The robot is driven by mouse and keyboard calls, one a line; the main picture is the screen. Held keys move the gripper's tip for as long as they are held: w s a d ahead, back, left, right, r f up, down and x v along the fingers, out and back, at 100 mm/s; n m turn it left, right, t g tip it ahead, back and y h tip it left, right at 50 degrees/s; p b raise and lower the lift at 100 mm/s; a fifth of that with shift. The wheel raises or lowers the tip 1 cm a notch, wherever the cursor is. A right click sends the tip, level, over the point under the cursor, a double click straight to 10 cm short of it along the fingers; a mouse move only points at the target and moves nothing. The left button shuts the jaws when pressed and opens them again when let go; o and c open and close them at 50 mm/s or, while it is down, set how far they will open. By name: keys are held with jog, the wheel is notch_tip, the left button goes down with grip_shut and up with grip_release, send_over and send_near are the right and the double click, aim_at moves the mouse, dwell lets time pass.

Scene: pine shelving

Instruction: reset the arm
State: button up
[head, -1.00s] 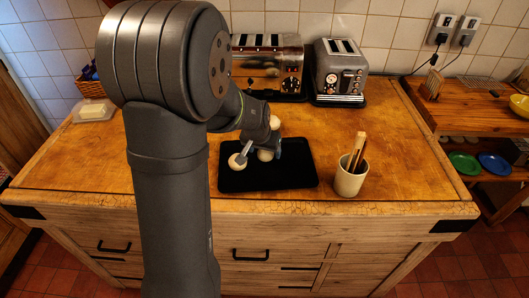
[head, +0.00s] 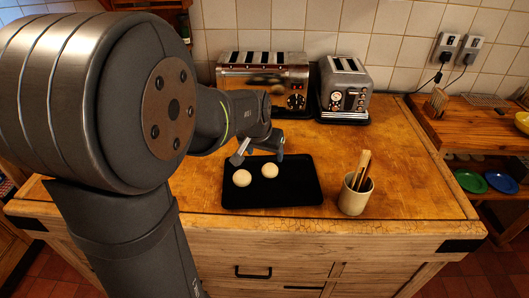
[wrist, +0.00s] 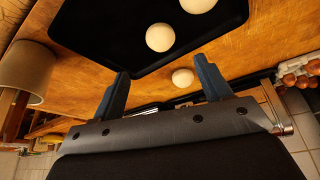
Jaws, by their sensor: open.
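My gripper (head: 258,159) is open and empty above the back edge of the black tray (head: 300,190). Its two blue-grey fingers are spread apart in the wrist view (wrist: 162,66). Two pale round balls, perhaps dough, lie on the tray, one at left (head: 242,178) and one (head: 270,170) to its right. Both also show in the wrist view, one whole (wrist: 160,37) and one cut by the top edge (wrist: 198,4). A third pale ball (wrist: 182,77) lies on the bare wood off the tray; in the head view my gripper hides it.
A beige cup (head: 354,196) with wooden-handled tools stands right of the tray. A long toaster (head: 250,72) and a grey toaster (head: 343,90) stand at the back. The wooden counter (head: 415,180) is clear at right.

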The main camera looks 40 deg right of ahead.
aim_at(269, 168)
jog(key=x, duration=1.2)
jog(key=shift+f, duration=0.2)
jog(key=shift+r, duration=0.2)
